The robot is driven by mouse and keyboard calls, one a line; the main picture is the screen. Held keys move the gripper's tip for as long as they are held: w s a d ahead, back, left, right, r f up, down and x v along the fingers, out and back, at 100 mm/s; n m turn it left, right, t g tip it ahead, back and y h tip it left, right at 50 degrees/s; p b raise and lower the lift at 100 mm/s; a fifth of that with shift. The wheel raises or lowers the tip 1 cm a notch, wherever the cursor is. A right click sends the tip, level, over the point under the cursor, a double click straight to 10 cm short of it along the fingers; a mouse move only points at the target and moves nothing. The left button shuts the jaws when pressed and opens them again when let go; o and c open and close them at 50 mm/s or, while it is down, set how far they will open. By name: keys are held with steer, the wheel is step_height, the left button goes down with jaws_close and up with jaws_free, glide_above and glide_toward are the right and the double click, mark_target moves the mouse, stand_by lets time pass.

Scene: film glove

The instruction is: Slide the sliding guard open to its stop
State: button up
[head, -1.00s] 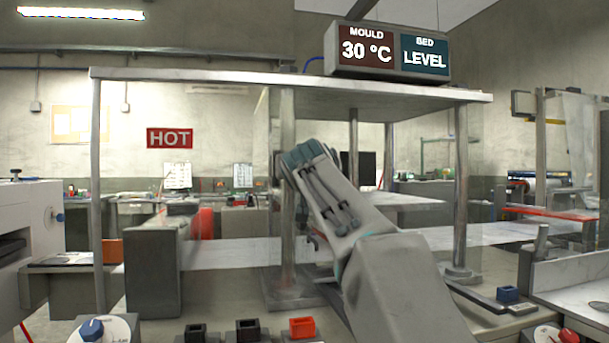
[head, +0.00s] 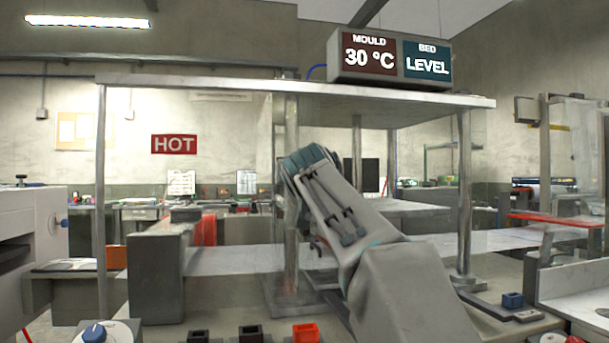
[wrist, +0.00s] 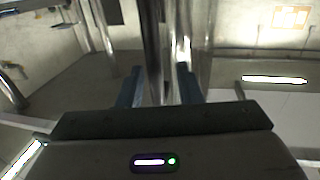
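The sliding guard looks like a clear pane at the front of the press under the metal top plate. Its outline is faint, and I cannot tell how far along its travel it stands. My gripper is mostly hidden behind my own wrist in the head view, beside a vertical metal post (head: 291,235). In the wrist view, the two blue fingers of my gripper (wrist: 159,88) stand apart. An upright metal bar (wrist: 152,45) shows between them. I cannot tell whether the fingers touch it, or whether it is the guard's handle.
The sign box (head: 390,57) reads MOULD 30 °C and BED LEVEL. A grey block (head: 157,278) stands left of my arm, and a steel post (head: 464,200) stands right.

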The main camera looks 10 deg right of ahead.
steer(key=s+a+b, duration=0.2)
steer(key=s, duration=1)
steer(key=shift+s+a, duration=0.15)
steer(key=shift+s, duration=0.1)
steer(key=shift+p, duration=0.4)
steer(key=s+d+f+n+g+y+p, duration=0.1)
steer(key=s+d+f+g+p, duration=0.25)
steer(key=p, duration=0.55)
steer(key=s+a+f+g+p, duration=0.1)
steer(key=s+f+g+p, duration=0.1)
steer(key=f+g+p, duration=0.4)
steer(key=s+f+g+y+p, duration=0.1)
steer(key=s+f+g+p, duration=0.1)
steer(key=s+f+p, duration=0.3)
steer(key=s+f+g+y+p, duration=0.1)
steer(key=s+f+g+p, duration=0.2)
steer(key=s+p, duration=0.8)
step_height(320, 180, down, 2)
steer(key=shift+s+f+n+p, duration=0.2)
steer(key=shift+s+n+p, duration=0.2)
steer(key=shift+s, duration=0.55)
steer(key=shift+a+g, duration=0.1)
steer(key=shift+g, duration=0.15)
steer(key=shift+c, duration=0.7)
